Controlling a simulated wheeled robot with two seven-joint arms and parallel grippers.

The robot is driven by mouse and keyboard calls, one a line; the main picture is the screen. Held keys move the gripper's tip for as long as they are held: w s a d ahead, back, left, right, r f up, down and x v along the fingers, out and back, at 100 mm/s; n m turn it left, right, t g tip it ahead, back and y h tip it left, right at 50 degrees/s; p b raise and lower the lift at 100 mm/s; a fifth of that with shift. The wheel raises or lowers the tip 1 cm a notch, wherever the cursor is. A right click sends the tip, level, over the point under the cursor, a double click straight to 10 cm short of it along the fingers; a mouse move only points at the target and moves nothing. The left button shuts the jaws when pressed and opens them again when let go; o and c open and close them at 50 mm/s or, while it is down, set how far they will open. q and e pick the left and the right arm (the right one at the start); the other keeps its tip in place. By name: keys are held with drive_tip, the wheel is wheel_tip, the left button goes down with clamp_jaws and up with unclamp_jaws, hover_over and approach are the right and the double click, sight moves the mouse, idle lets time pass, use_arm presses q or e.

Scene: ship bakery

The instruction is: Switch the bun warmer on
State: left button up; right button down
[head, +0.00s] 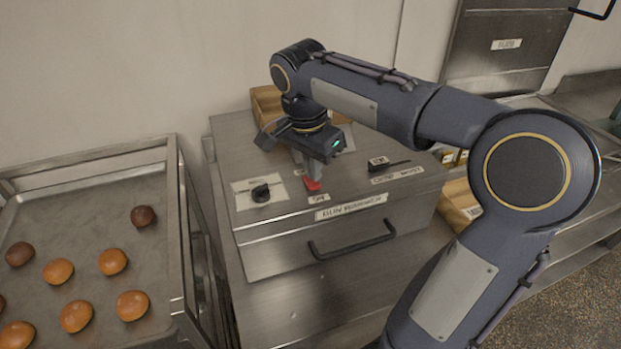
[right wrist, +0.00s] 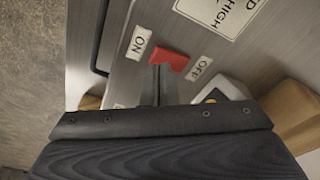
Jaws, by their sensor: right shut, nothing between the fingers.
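The bun warmer (head: 283,254) is a steel box with a front handle and several controls on its sloping top. A red switch (head: 312,185) sits near the middle of that top. In the right wrist view the red switch (right wrist: 172,59) lies between an ON label (right wrist: 138,43) and an OFF label (right wrist: 199,68). My right gripper (head: 313,176) is shut and empty, pointing down with its fingertips right at the switch. In the right wrist view its fingertips (right wrist: 161,72) overlap the switch's lower edge; I cannot tell whether they touch. Which way the switch is set is unclear. My left gripper is out of view.
A black knob (head: 261,193) on a white plate is left of the switch, and a black lever (head: 389,166) is right of it. A rack tray (head: 85,179) with several buns stands at left. Cardboard boxes (head: 459,207) stand beside and behind the warmer.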

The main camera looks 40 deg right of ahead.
sight(313, 185)
drive_tip(key=shift+f+b, duration=0.7)
drive_tip(key=shift+f, duration=0.25)
idle(0.6)
drive_tip(key=shift+r+p, duration=3.25)
drive_tip(key=shift+r, duration=0.3)
